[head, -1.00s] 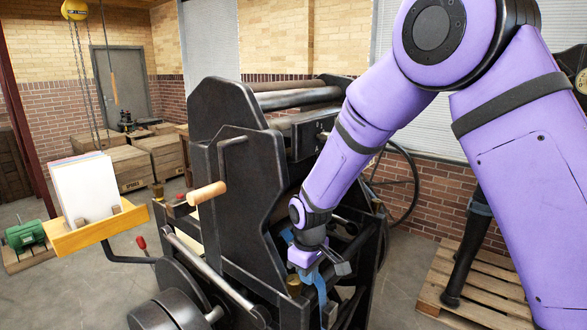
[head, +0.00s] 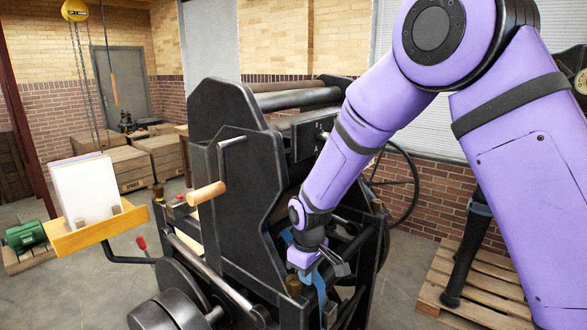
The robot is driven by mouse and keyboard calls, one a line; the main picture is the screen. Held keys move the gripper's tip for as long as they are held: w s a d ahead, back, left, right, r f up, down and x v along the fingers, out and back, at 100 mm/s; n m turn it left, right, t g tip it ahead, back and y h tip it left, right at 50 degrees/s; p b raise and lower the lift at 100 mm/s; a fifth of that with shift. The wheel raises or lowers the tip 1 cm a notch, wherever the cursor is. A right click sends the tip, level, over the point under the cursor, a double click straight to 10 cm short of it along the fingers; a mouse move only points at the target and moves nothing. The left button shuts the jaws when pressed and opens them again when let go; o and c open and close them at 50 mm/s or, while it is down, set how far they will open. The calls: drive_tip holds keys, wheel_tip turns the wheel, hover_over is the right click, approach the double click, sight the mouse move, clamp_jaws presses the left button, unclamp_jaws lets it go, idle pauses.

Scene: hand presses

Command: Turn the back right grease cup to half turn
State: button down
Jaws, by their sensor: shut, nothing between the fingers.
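My gripper (head: 320,292) points down over the near right part of the black hand press (head: 235,200). Its blue fingers reach in among the dark frame bars, and their tips are partly hidden. They are shut with nothing between them. A small brass cup (head: 293,285) stands just left of the fingers on the press's near side, apart from them. Another small brass cup (head: 376,206) shows at the press's far right side, beyond my forearm; it looks like the back right grease cup. Its turn mark is too small to read.
A wooden crank handle (head: 206,194) sticks out on the left of the press. A wooden feed tray (head: 95,228) with paper stands further left. A spoked wheel (head: 415,185) is behind the press. A pallet (head: 480,275) lies at right. Crates (head: 130,165) stand behind left.

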drive_tip(key=shift+s+a+f, duration=0.1)
drive_tip(key=shift+s+f, duration=0.45)
drive_tip(key=shift+s, duration=0.05)
drive_tip(key=shift+s+a, duration=0.3)
drive_tip(key=shift+s, duration=0.1)
drive_tip(key=shift+s+a, duration=0.5)
drive_tip(key=shift+s+d, duration=0.1)
drive_tip(key=shift+s, duration=0.15)
wheel_tip(320, 180, up, 6)
hover_over(300, 287)
drive_tip(key=s, duration=0.2)
drive_tip(key=shift+s+d+r, duration=0.15)
drive_tip(key=shift+d, duration=0.05)
drive_tip(key=shift+d, duration=0.15)
idle(0.3)
